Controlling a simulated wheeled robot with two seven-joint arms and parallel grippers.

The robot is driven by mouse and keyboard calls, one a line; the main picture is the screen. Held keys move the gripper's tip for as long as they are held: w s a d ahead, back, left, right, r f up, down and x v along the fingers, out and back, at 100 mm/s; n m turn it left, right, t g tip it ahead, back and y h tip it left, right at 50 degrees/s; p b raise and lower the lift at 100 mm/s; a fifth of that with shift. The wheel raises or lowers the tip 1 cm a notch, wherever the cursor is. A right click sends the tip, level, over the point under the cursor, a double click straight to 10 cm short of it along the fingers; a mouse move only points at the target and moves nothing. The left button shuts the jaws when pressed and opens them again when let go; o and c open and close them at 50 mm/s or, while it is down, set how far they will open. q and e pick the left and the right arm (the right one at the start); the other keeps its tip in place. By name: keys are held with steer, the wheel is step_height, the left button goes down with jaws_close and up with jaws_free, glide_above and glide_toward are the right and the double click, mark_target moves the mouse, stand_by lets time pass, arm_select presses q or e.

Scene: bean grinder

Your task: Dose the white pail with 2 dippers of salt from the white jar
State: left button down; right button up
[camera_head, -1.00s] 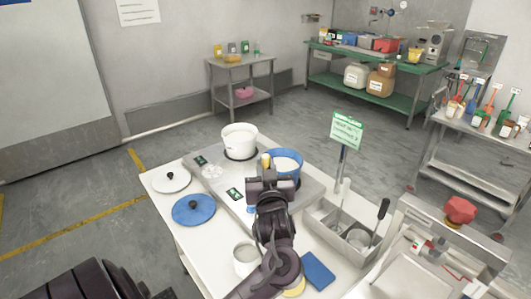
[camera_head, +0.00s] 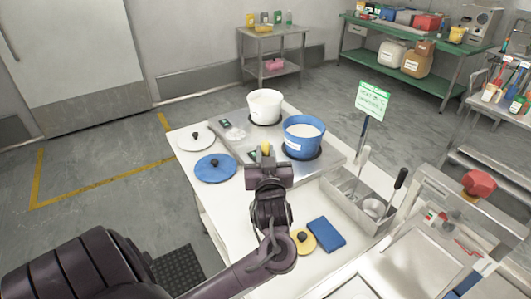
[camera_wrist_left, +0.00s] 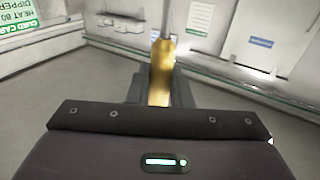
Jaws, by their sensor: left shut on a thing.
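The white pail (camera_head: 264,108) stands open at the back of the metal plate on the table, with pale contents. My left gripper (camera_head: 266,165) is in front of it, left of the blue pail (camera_head: 303,139). It is shut on a yellow handle (camera_head: 265,149), which also shows between the jaws in the left wrist view (camera_wrist_left: 160,80). A thin metal rod continues from the handle there; the dipper's cup is not visible. The white jar cannot be seen now; my left arm covers that part of the table. My right gripper is not in view.
A white lid (camera_head: 196,138) and a blue lid (camera_head: 215,167) lie on the left. A yellow lid (camera_head: 303,240) and a blue pad (camera_head: 327,232) lie in front. A metal bin with tools (camera_head: 345,203) and a green sign (camera_head: 372,99) stand on the right.

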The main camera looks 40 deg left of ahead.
arm_select(q)
step_height(320, 180, down, 4)
steer(key=shift+b, duration=1.25)
step_height(320, 180, down, 6)
steer(key=b, duration=0.3)
steer(key=shift+b, duration=0.4)
steer(key=shift+r, duration=0.1)
